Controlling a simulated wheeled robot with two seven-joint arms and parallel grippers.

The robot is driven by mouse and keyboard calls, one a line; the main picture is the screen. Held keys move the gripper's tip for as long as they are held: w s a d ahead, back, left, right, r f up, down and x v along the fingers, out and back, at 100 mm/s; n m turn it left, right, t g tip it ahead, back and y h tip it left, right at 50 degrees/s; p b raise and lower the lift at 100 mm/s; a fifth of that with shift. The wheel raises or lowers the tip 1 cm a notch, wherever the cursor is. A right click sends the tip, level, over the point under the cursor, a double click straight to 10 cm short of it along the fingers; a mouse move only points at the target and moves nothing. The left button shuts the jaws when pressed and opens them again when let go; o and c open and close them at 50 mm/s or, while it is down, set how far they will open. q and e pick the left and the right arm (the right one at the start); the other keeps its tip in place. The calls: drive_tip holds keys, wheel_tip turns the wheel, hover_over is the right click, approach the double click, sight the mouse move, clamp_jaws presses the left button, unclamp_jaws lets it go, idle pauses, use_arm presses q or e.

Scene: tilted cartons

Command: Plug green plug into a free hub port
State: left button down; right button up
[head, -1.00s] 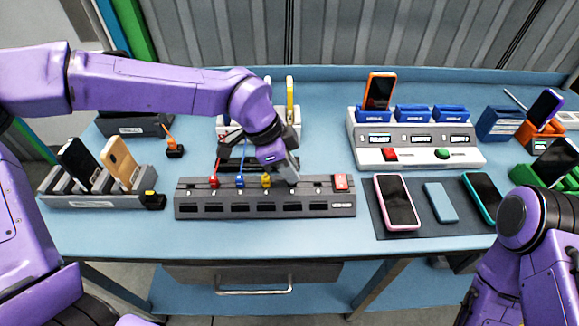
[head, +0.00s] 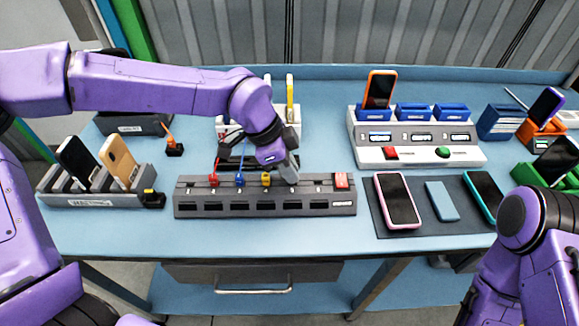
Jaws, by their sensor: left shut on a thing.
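The grey hub (head: 330,208) lies along the front of the blue table, with a row of ports on its top. A red plug (head: 213,180), a blue plug (head: 239,181) and a yellow plug (head: 266,179) stand in its left ports. My left gripper (head: 289,180) points down at the port just right of the yellow plug. It is shut on the green plug, which its fingers hide. I cannot tell how deep the plug sits. My right arm shows at the lower right; its gripper is out of view.
A phone rack (head: 92,195) stands left, near a small orange-cabled plug (head: 174,149). A white dock (head: 420,155) stands behind a dark mat (head: 377,215) with phones. Cables rise behind the hub.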

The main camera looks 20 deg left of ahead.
use_arm(q)
drive_tip(key=shift+f+b, duration=0.35)
drive_tip(key=shift+f, duration=0.1)
idle(0.5)
drive_tip(key=c, duration=0.6)
unclamp_jaws()
drive_tip(key=shift+r, duration=0.1)
drive_tip(key=shift+r+p, duration=2.4)
drive_tip(key=shift+r, duration=1.1)
